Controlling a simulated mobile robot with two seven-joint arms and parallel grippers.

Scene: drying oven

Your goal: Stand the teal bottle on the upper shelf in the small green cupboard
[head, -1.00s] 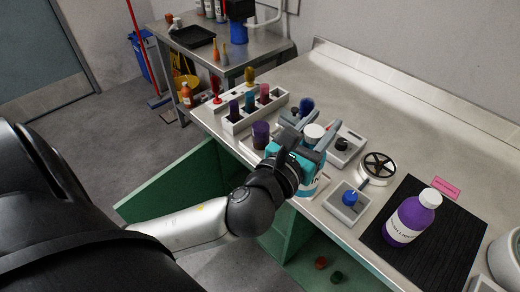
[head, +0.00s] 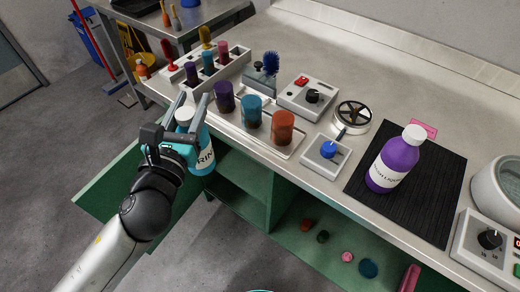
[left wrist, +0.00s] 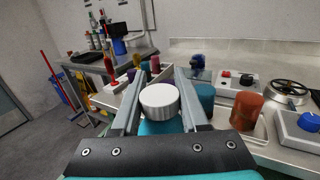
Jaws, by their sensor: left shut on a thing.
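The teal bottle (head: 201,158) has a white cap and a label, and it is upright in my left gripper (head: 188,118). The gripper is shut on it, beside the front edge of the bench and in front of the open cupboard. In the left wrist view its white cap (left wrist: 160,101) shows between the fingers (left wrist: 166,98). The small green cupboard (head: 272,207) is under the bench with its door (head: 110,190) swung open to the left. Its upper shelf (head: 237,172) shows just right of the bottle and looks bare where visible. My right gripper is not in view.
On the bench (head: 300,60) stand a tray (head: 292,148) of purple, teal and orange jars, a control box (head: 308,97), and a purple bottle (head: 393,165) on a black mat (head: 432,190). Several small things lie low in the green unit at right. Floor left of the door is clear.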

